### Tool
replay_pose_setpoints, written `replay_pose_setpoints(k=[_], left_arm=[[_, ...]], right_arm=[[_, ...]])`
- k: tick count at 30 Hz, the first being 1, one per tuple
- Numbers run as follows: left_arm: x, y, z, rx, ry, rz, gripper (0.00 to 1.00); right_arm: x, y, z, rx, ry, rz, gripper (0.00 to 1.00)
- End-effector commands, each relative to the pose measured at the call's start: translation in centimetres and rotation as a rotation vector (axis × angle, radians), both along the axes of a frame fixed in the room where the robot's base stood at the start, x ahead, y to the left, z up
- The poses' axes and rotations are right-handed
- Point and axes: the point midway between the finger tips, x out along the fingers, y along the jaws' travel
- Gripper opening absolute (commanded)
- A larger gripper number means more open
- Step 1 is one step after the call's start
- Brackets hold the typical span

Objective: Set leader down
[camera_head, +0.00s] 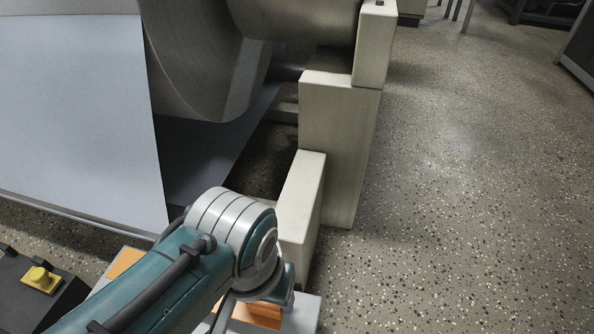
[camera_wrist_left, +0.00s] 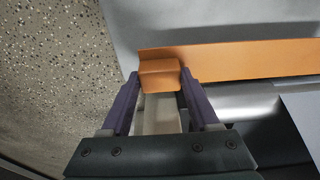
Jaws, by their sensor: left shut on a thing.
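The leader is an orange strip (camera_wrist_left: 245,61) with a raised orange block at its end. In the left wrist view my left gripper (camera_wrist_left: 160,84) has its purple fingers on either side of that block and is shut on it. The strip runs off to the right over a pale grey surface. In the head view parts of the orange strip (camera_head: 125,263) show on both sides of my teal arm, low in the picture. The gripper is mostly hidden there behind my wrist. My right gripper is not in view.
A large machine with a metal roller (camera_head: 200,60) and cream frame blocks (camera_head: 335,140) stands just beyond my arm. A pale paper sheet (camera_head: 75,105) hangs at the left. A dark box with a yellow button (camera_head: 40,278) is at lower left. Speckled floor (camera_head: 460,200) is clear at the right.

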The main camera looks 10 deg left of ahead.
Motion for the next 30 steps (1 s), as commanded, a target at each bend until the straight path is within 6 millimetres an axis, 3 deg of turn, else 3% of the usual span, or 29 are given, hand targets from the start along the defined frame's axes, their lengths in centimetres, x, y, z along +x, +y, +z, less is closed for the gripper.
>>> replay_pose_setpoints(k=[11,23,24,30], left_arm=[[0.0,0.0,-4.7,0.001,0.000,0.000,0.03],[0.0,0.0,-4.9,0.001,0.000,0.000,0.03],[0.0,0.0,-4.8,0.000,0.000,0.000,0.65],[0.0,0.0,-4.7,0.000,0.000,0.000,0.87]], right_arm=[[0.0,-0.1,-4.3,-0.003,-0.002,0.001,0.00],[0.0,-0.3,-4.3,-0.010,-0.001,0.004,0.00],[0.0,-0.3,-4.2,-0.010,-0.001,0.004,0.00],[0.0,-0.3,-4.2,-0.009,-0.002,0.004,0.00]])
